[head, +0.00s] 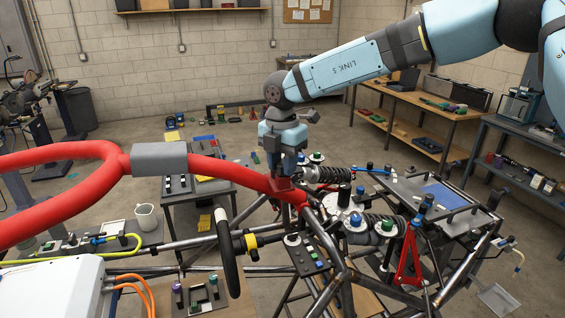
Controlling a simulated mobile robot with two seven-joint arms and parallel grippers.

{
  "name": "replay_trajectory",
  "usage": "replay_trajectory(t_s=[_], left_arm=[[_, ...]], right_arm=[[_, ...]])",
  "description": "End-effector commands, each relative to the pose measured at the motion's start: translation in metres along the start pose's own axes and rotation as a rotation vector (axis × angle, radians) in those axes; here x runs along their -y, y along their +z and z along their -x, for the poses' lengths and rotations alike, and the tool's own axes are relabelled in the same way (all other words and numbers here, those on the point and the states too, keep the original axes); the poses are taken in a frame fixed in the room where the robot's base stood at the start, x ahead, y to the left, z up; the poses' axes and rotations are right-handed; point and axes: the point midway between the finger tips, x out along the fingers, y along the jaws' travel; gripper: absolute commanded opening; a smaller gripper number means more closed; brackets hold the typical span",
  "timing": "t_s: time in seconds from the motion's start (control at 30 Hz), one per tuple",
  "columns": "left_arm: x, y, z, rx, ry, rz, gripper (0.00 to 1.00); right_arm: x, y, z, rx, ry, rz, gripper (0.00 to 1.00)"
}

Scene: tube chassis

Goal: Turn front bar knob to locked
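A thick red bar (232,174) runs in from the left and slopes down to a joint on the chassis, with a grey sleeve (159,157) around it. My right gripper (283,179) points straight down over the bar's right end. A small dark red block-like piece (283,185) shows right at its fingertips. I cannot tell whether this is the front bar knob, or whether the fingers are closed on it. The fingertips are partly hidden. My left gripper is not in view.
The tube chassis (335,279) fills the lower middle, with a dark steering wheel (226,254) and a coil spring (328,174) close to the gripper. A white box (52,288) with orange cables is at lower left. Workbenches (423,108) stand at the back right; open floor lies behind.

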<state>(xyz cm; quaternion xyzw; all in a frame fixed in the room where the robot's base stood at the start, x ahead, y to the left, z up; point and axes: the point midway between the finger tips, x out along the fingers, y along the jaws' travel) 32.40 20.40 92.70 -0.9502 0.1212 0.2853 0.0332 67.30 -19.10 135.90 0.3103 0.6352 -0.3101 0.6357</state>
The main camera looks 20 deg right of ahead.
Motion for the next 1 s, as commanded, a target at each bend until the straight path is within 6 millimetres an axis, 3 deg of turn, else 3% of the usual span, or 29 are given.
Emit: replay_trajectory(t_s=[0.47, 1.0], left_arm=[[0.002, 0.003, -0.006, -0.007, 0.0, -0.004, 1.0], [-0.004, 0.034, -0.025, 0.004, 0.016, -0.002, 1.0]], right_arm=[[0.0, 0.0, -0.001, -0.001, 0.001, 0.068, 0.09], [0.001, 0.001, -0.004, -0.002, 0.001, 0.517, 0.09]])
